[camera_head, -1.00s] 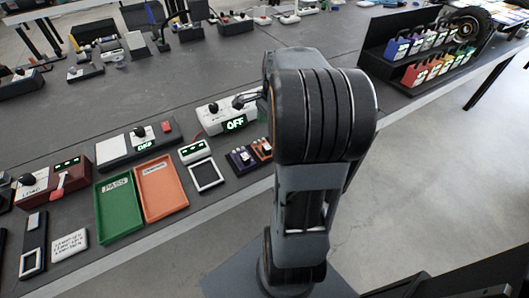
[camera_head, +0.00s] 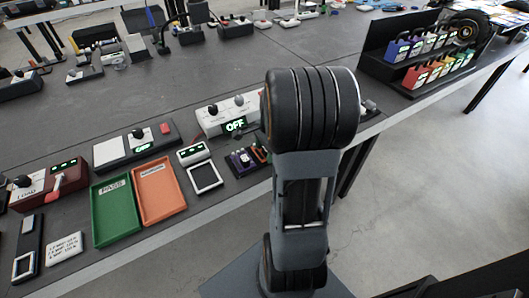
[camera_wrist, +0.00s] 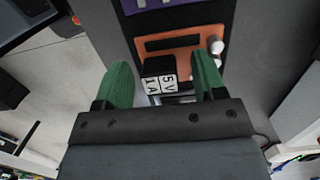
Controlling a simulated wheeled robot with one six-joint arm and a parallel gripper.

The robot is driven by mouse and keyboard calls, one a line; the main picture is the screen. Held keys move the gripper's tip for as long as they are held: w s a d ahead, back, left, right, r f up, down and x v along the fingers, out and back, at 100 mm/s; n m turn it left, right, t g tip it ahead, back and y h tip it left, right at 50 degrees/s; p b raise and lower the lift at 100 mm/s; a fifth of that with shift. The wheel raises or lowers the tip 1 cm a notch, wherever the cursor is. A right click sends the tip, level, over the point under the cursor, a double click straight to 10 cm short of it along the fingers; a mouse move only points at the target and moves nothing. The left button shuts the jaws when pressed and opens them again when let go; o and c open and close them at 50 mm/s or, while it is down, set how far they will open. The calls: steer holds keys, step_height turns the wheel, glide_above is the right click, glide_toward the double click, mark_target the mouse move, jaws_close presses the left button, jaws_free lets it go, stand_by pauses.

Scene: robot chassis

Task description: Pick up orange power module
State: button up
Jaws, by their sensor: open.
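An orange module (camera_wrist: 205,42) with a black block labelled "5V 1A" (camera_wrist: 160,72) on its near side shows in the wrist view. My gripper (camera_wrist: 163,80) is open, with one green fingertip on each side of the labelled block. I cannot tell whether the fingertips touch it. In the head view the orange piece (camera_head: 262,153) is partly hidden at the table's front edge, beside a purple piece (camera_head: 241,160). My gripper is hidden behind my arm there.
A white box reading OFF (camera_head: 228,118) stands behind the orange piece. A small framed plate (camera_head: 205,177), an orange tray (camera_head: 160,192) and a green tray (camera_head: 116,208) lie to the left. A black rack (camera_head: 392,68) holds several coloured modules at right.

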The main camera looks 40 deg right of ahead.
steer(key=c, duration=1)
steer(key=shift+r, duration=0.5)
step_height(320, 180, up, 2)
steer(key=shift+r+p, duration=0.15)
steer(key=shift+p, duration=0.2)
steer(key=s+r, duration=0.3)
steer(key=s, duration=0.1)
steer(key=s+a+r+p, duration=0.1)
steer(key=s+r, duration=0.2)
steer(key=s, duration=0.2)
steer(key=s+a+r, duration=0.1)
steer(key=s+r, duration=0.2)
steer(key=s, duration=0.1)
steer(key=shift+s+r, duration=0.4)
